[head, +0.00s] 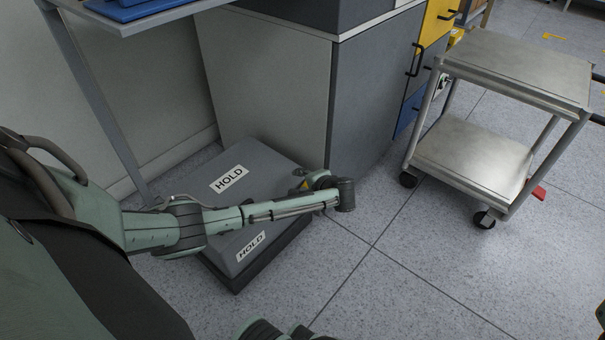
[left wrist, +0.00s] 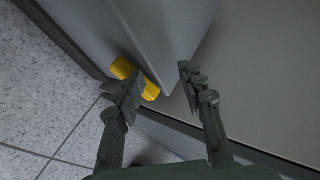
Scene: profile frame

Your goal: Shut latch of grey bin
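The grey bin (head: 265,164), a low lidded box with white HOLD labels, sits on the floor against the cabinet. A small yellow part, seemingly its latch (head: 304,185), shows at its right side, partly covered by my left arm. In the left wrist view the yellow latch (left wrist: 121,68) sticks out at the edge of a grey panel, close to my left finger. My left gripper (left wrist: 160,76) is open, its fingers apart on either side of the panel corner. I cannot tell whether a finger touches the latch.
A metal two-shelf cart (head: 475,152) on casters stands at the right. A grey cabinet (head: 265,80) stands behind the bin, and a table leg (head: 95,95) rises at its left. The floor between bin and cart is clear.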

